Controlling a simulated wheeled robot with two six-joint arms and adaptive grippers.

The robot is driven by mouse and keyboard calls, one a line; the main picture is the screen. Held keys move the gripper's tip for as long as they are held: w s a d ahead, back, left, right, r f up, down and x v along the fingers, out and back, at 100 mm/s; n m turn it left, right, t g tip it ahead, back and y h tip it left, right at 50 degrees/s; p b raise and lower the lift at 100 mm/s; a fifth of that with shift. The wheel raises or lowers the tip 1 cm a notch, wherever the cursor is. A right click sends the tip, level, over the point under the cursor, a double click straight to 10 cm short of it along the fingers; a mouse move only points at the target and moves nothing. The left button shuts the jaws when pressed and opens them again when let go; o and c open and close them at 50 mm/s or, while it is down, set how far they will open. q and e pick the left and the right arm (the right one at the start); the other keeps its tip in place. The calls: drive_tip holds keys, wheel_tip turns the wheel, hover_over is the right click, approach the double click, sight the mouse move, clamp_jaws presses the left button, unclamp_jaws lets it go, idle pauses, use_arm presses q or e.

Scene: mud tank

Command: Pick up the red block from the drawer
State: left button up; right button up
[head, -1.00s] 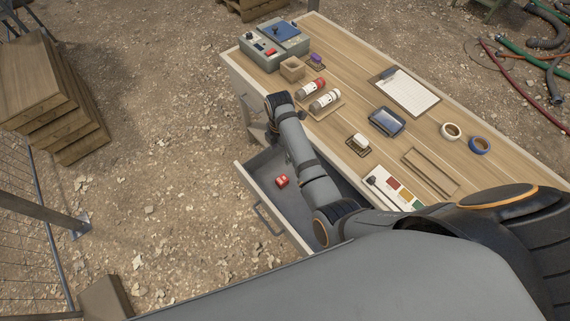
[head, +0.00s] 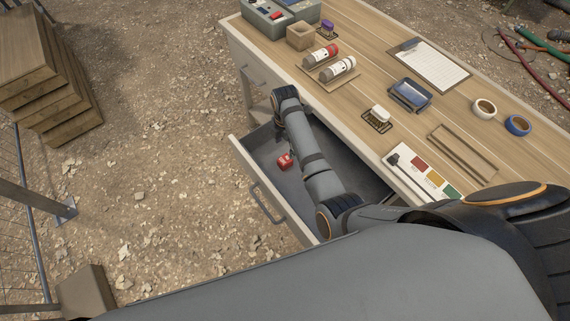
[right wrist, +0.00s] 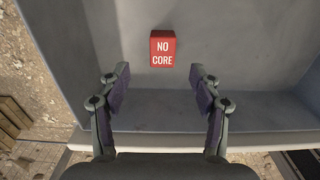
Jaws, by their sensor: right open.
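The red block (head: 285,161) lies on the grey floor of the open drawer (head: 240,157). In the right wrist view, the red block (right wrist: 162,48) shows white letters reading "NO CORE". My right gripper (right wrist: 159,72) is open and empty, with its two fingers spread wide. In that view the block appears ahead of the fingertips, between their lines and apart from both. In the head view my right arm reaches over the drawer and hides part of its inside. My left gripper is not in view.
The wooden workbench (head: 345,25) stands above the drawer. It holds two cylinders (head: 338,68) on a tray, a clipboard (head: 430,65), tape rolls (head: 484,107) and a colour card (head: 420,168). Stacked boards (head: 35,90) stand at left. Gravel ground lies open before the drawer.

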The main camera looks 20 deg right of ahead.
sight(285, 159)
wheel_tip(285, 159, down, 4)
drive_tip(key=shift+f, duration=0.35)
drive_tip(key=f, duration=0.5)
drive_tip(key=shift+s+a+b, duration=0.2)
drive_tip(key=shift+s+b, duration=0.05)
drive_tip(key=shift+b, duration=0.1)
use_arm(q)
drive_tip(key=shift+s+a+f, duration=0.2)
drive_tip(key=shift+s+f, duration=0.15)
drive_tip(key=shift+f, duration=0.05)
use_arm(e)
drive_tip(key=c, duration=1.2)
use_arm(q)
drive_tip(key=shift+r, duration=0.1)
use_arm(e)
drive_tip(key=shift+r, duration=0.1)
drive_tip(key=shift+c, duration=0.2)
use_arm(q)
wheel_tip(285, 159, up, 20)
drive_tip(key=p, duration=1.9)
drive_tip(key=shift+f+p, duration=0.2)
drive_tip(key=shift+p, duration=0.2)
use_arm(e)
wheel_tip(285, 159, up, 18)
